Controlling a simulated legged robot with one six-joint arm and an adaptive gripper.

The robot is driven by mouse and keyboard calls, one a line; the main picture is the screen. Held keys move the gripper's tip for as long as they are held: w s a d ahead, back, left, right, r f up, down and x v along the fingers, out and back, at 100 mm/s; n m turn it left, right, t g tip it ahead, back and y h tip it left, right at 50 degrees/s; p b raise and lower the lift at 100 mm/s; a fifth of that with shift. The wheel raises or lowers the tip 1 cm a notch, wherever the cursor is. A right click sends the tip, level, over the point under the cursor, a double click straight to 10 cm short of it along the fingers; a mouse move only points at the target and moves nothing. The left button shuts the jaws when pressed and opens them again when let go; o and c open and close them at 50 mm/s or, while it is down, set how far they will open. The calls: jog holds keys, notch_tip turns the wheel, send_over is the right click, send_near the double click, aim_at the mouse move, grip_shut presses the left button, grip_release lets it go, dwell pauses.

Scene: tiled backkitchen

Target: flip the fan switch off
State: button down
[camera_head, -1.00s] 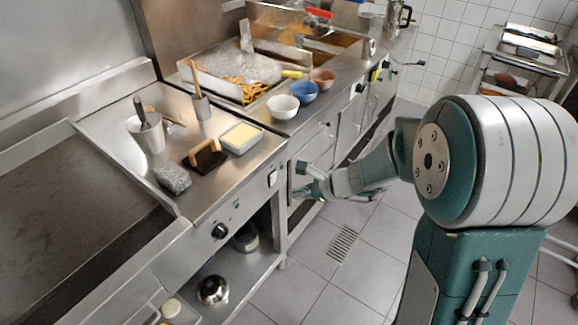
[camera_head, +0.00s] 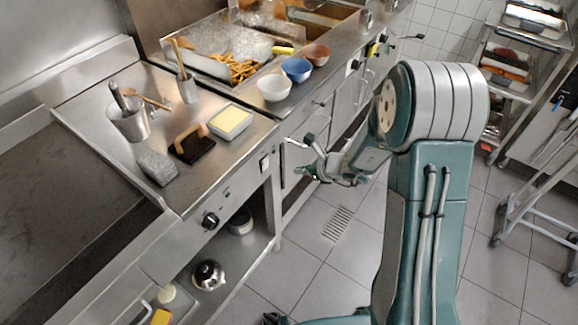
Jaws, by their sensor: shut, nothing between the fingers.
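A small white rocker switch (camera_head: 265,163) in a dark frame sits on the steel front panel of the counter, near its right corner. I take it to be the fan switch, but no label is readable. Which way the rocker is tipped is too small to tell. My gripper (camera_head: 303,171) is shut and empty. It is in front of the counter, to the right of the switch in the picture, with a visible gap between them. My arm reaches in from the right.
A black knob (camera_head: 211,220) is on the same panel. On the counter are a steel cup (camera_head: 131,125) of utensils, a grey block (camera_head: 158,167), a black-based press (camera_head: 192,146) and a butter tub (camera_head: 230,122). Bowls stand farther back. Floor in front is clear; a trolley (camera_head: 520,60) stands right.

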aim_at(266, 160)
jog(key=x, duration=0.3)
jog(key=r+x, duration=0.1)
jog(key=x, duration=0.3)
jog(key=w+a+x, duration=0.1)
jog(key=x, duration=0.2)
jog(key=shift+w+a+r, duration=0.15)
jog(key=shift+a, duration=0.1)
jog(key=shift+w+a, duration=0.25)
jog(key=shift+a, duration=0.05)
jog(key=shift+a+r, duration=0.1)
jog(key=shift+w+a+r, duration=0.1)
jog(key=shift+w+a, duration=0.1)
jog(key=shift+w, duration=0.05)
jog(key=shift+r, duration=0.15)
jog(key=shift+r, duration=0.65)
jog(key=shift+d, duration=0.15)
